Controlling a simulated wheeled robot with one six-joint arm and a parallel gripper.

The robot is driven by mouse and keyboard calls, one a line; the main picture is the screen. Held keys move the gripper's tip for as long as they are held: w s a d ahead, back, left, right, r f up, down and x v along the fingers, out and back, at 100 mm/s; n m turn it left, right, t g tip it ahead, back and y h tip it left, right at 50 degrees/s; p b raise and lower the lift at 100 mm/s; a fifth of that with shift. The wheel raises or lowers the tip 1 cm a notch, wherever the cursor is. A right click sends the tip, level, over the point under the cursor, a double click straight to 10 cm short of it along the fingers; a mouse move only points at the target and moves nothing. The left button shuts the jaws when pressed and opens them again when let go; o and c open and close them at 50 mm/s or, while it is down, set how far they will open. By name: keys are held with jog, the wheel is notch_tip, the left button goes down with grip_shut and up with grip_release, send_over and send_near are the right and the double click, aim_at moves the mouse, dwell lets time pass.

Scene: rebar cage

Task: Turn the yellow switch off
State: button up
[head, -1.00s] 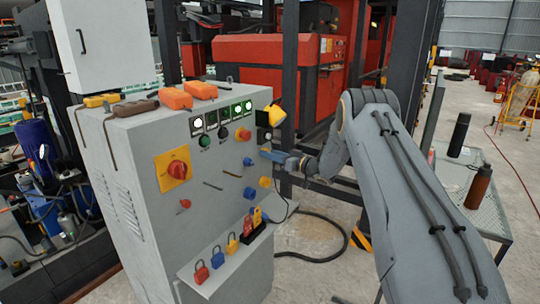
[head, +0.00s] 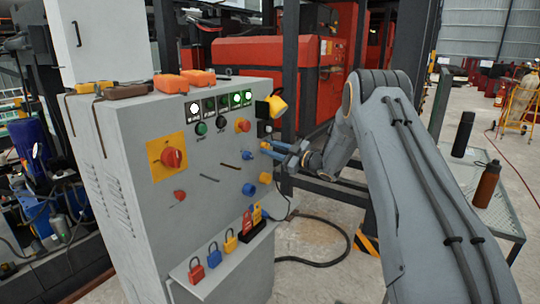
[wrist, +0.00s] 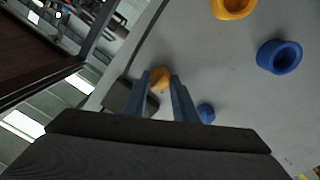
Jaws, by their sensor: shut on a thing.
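A grey control cabinet (head: 210,240) stands in the left half of the head view. A small yellow switch (head: 266,146) is near the right edge of its panel, partly hidden by my fingers. My gripper (head: 273,150) reaches it from the right. In the wrist view the yellow switch (wrist: 161,78) shows between the two fingertips, and my gripper is shut on it. The switch's exact turn angle cannot be told. A second yellow knob (head: 265,178) sits lower on the panel, free of the gripper; it also shows in the wrist view (wrist: 233,7).
Blue knobs (head: 249,190) are close by, one beside my fingers in the wrist view (wrist: 205,113). A black box with a yellow part (head: 276,106) sticks out above. A red rotary switch (head: 172,157), padlocks (head: 196,272) and a dark post (head: 290,80) are around.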

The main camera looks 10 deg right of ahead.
jog(key=shift+n+y+b, duration=0.4)
jog(key=shift+n+b, duration=3.75)
jog(key=shift+n, duration=0.95)
jog(key=o, duration=1)
jog(key=shift+o, duration=0.2)
jog(key=shift+d, duration=0.1)
jog(key=v, duration=0.7)
jog(key=shift+s+d+b, duration=0.25)
jog(key=shift+b, duration=0.15)
